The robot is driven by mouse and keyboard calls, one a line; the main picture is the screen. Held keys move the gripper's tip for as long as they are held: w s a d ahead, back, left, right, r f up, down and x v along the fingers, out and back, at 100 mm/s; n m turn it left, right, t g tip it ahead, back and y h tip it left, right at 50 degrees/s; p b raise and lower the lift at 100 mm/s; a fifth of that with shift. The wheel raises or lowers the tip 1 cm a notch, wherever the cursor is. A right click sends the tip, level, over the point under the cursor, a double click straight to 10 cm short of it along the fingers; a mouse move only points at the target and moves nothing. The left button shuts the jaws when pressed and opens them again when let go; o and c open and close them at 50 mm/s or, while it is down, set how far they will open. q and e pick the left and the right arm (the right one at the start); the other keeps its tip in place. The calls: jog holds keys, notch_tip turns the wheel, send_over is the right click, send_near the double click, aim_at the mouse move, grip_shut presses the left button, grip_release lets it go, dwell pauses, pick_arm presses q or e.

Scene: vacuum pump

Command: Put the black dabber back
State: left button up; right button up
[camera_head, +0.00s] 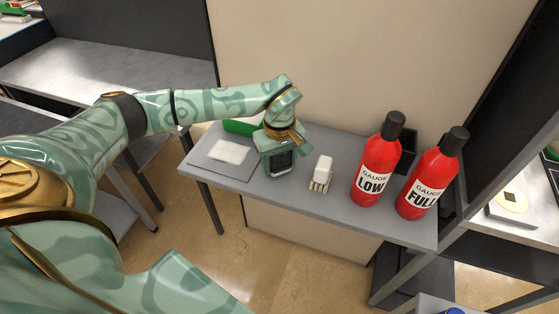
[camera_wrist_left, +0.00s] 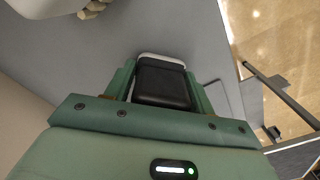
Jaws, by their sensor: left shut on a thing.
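My left gripper (camera_head: 279,163) is shut on the black dabber (camera_head: 281,161), low over the grey table between a white pad and a white-handled brush. In the left wrist view the dabber (camera_wrist_left: 162,84) sits between the two green fingers (camera_wrist_left: 161,90), its black face showing with a pale edge at the far end. I cannot tell whether it touches the table. My right gripper is not in view.
The white pad (camera_head: 230,152) lies on a dark grey mat (camera_head: 212,166) to the left. The brush (camera_head: 321,173) is just right of the gripper. Red bottles marked LOW (camera_head: 372,170) and FULL (camera_head: 428,185) stand further right. A green item (camera_head: 243,126) is behind.

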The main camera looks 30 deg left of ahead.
pick_arm(q)
jog(key=o, duration=0.9)
jog(key=shift+f, duration=0.1)
notch_tip(320, 180, up, 12)
jog(key=shift+r+p, duration=0.15)
jog(key=shift+p, duration=1.1)
